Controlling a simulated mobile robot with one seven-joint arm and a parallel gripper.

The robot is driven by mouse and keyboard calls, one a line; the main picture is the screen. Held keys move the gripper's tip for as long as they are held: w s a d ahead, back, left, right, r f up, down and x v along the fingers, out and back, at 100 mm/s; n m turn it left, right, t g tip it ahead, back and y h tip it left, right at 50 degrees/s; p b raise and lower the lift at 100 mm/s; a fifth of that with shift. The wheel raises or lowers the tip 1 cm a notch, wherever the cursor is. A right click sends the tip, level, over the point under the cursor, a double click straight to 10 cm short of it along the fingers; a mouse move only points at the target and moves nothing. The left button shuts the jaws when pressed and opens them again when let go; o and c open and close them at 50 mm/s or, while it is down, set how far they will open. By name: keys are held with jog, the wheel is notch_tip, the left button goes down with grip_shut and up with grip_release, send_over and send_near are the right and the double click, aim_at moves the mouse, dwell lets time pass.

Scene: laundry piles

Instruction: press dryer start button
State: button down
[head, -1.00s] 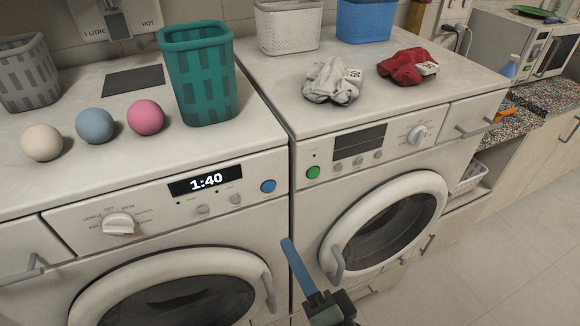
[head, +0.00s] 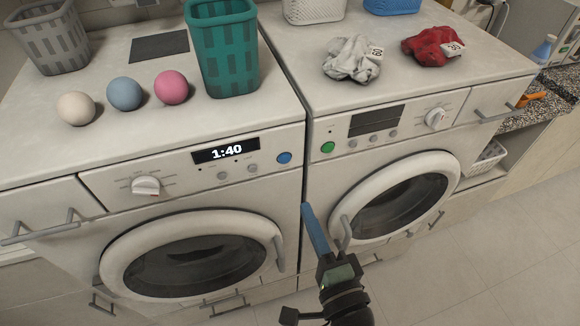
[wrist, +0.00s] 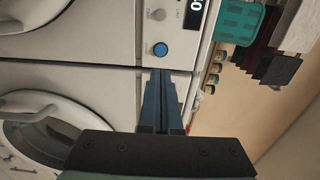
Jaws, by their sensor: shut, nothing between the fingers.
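Two white front-loading machines stand side by side. The left machine (head: 70,205) has a lit display (head: 226,150) reading 1:40 and a round blue button (head: 284,157) at its panel's right end. The right machine (head: 400,150) has a dark display and a round green button (head: 328,147). I cannot tell from markings which is the dryer. My gripper (head: 306,207) is shut and empty, its blue fingers in front of the gap between the machines, below both buttons. In the wrist view the blue button (wrist: 160,49) is just beyond the fingertips (wrist: 161,72), apparently apart; the green button is not visible there.
On the left machine are three balls (head: 124,94), a teal basket (head: 222,60) and a grey basket (head: 52,35). White (head: 352,60) and red (head: 433,46) cloths lie on the right machine. Both round doors are below the panels. Open floor (head: 500,260) lies at right.

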aim_at(285, 160)
jog(key=p+x, duration=0.2)
jog(key=x, duration=0.8)
jog(key=shift+w+a, duration=0.15)
jog(key=shift+w, duration=0.25)
